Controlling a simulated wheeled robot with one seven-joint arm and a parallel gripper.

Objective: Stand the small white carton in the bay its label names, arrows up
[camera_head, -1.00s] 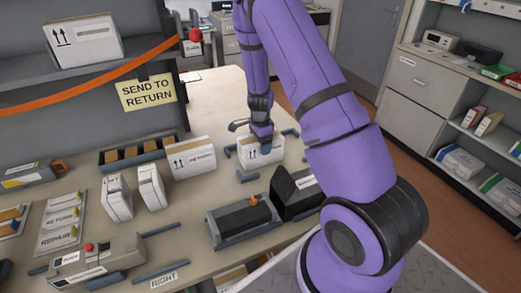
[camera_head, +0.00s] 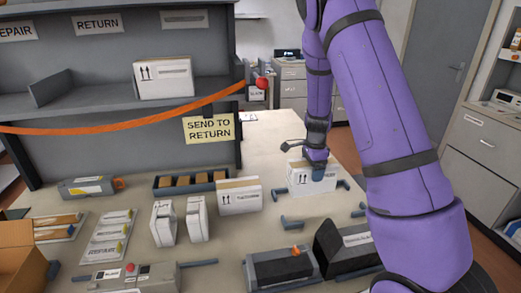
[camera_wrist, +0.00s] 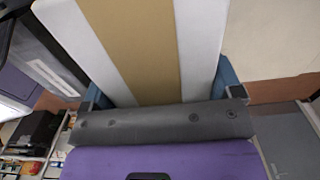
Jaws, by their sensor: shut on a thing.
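My gripper (camera_head: 316,165) is shut on a white carton (camera_head: 305,183) at the table's right side. The carton is upright, with up arrows at the left of its front face; the rest of its label is too small to read. I cannot tell whether it touches the table. In the wrist view the carton (camera_wrist: 205,25) has a brown stripe along its top and sits between my gripper's jaws (camera_wrist: 163,92). A RETURN label (camera_head: 98,24) and a partly cut REPAIR label (camera_head: 17,32) are on the grey shelf unit at upper left. A yellow SEND TO RETURN sign (camera_head: 208,128) hangs there.
An orange strap (camera_head: 120,127) with a red knob crosses the shelf front. Another arrowed carton (camera_head: 163,78) stands on the shelf. A white carton (camera_head: 240,197) and two slimmer ones (camera_head: 163,224) stand on the table.

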